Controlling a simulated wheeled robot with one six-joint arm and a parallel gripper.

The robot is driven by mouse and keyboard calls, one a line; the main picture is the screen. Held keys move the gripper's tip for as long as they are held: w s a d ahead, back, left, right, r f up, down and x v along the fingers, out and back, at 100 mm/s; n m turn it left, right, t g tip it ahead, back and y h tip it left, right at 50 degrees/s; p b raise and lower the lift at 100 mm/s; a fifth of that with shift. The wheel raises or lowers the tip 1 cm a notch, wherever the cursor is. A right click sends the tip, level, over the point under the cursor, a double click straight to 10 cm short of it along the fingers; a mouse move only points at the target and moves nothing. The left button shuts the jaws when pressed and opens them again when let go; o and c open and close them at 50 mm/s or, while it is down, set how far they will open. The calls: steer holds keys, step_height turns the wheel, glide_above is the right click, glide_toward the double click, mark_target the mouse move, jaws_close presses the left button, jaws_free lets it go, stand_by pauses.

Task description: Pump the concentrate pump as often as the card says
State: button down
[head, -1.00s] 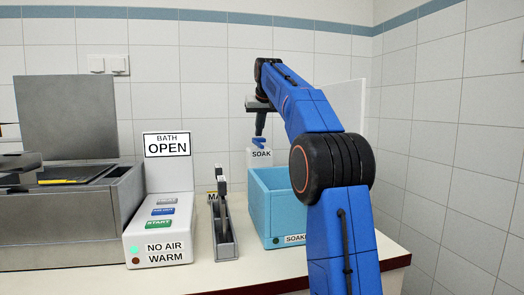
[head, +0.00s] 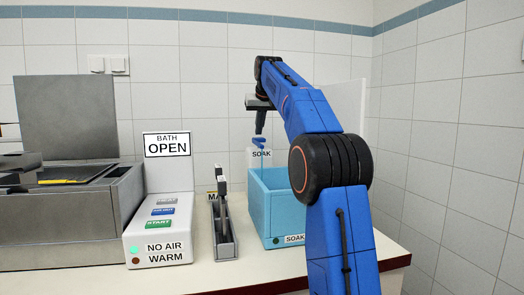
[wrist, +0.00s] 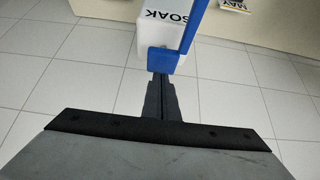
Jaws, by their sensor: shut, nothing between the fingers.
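The concentrate pump is a white bottle marked SOAK (head: 254,160) with a blue head (head: 258,141), behind the light blue tub (head: 282,211). My gripper (head: 260,129) is shut and empty, pointing down right at the pump head. In the wrist view its fingertips (wrist: 160,80) meet the edge of the blue head (wrist: 162,60); whether they press on it I cannot tell. A card starting with MA (head: 212,196) is mostly hidden behind the grey rack; its corner shows in the wrist view (wrist: 236,4).
A grey bath (head: 70,225) with raised lid stands at left. Beside it is a white control box (head: 160,235) with buttons and a sign reading BATH OPEN (head: 167,145). A grey rack (head: 226,245) holds dark-handled tools. A white panel stands behind my arm.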

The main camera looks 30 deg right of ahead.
stand_by(0.4)
steer(key=shift+f, duration=0.9)
steer(key=shift+r, duration=0.9)
step_height(320, 180, up, 6)
stand_by(0.5)
stand_by(0.4)
